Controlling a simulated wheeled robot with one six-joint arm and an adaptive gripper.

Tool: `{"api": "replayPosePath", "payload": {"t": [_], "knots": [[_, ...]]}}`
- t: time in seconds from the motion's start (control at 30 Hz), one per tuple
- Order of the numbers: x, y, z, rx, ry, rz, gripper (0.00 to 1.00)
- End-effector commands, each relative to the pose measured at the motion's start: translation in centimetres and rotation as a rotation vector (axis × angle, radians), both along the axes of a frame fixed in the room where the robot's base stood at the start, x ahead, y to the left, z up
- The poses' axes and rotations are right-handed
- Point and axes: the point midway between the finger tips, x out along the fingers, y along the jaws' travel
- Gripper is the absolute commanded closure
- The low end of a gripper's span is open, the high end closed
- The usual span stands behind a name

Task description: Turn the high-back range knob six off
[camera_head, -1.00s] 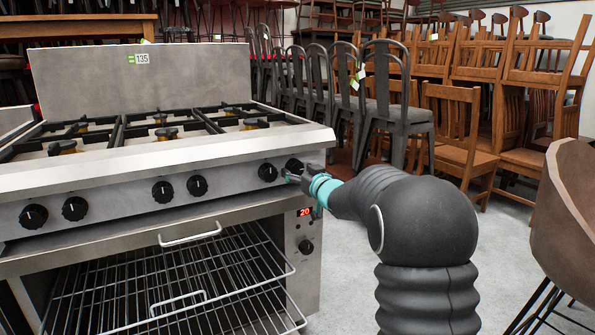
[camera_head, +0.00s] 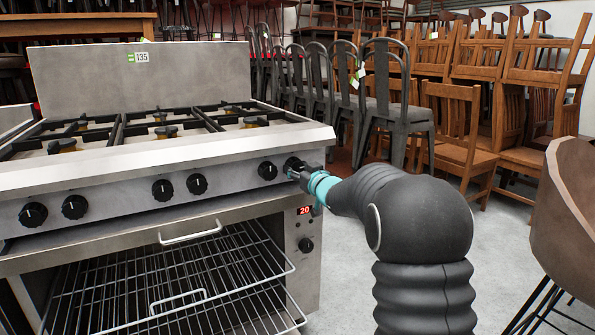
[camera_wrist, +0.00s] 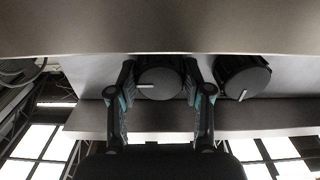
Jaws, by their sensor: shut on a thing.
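The high-back range (camera_head: 150,72) stands at left with a row of black knobs along its front. Knob six (camera_head: 293,163) is the rightmost of the row. My gripper (camera_head: 297,174) is at this knob, partly covering it in the head view. In the wrist view my gripper (camera_wrist: 159,80) has one finger on each side of knob six (camera_wrist: 163,79) and is shut on it. The white mark on that knob lies level and points left in the wrist view. The neighbouring knob (camera_wrist: 243,78) is outside the fingers, its mark slanting downward.
Below the knob row are an open oven with wire racks (camera_head: 170,285), a red display reading 20 (camera_head: 305,211) and a lower knob (camera_head: 306,245). Metal chairs (camera_head: 385,110) and wooden chairs (camera_head: 460,140) stand behind. A brown chair (camera_head: 568,215) is at right.

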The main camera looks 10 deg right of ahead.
Motion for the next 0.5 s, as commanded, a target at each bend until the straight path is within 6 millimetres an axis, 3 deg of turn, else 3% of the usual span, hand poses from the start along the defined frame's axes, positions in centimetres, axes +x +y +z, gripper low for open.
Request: {"api": "replayPosePath", "payload": {"t": [0.5], "knots": [[0.02, -0.06, -0.29, -0.362, -0.120, 0.000, 0.85]]}}
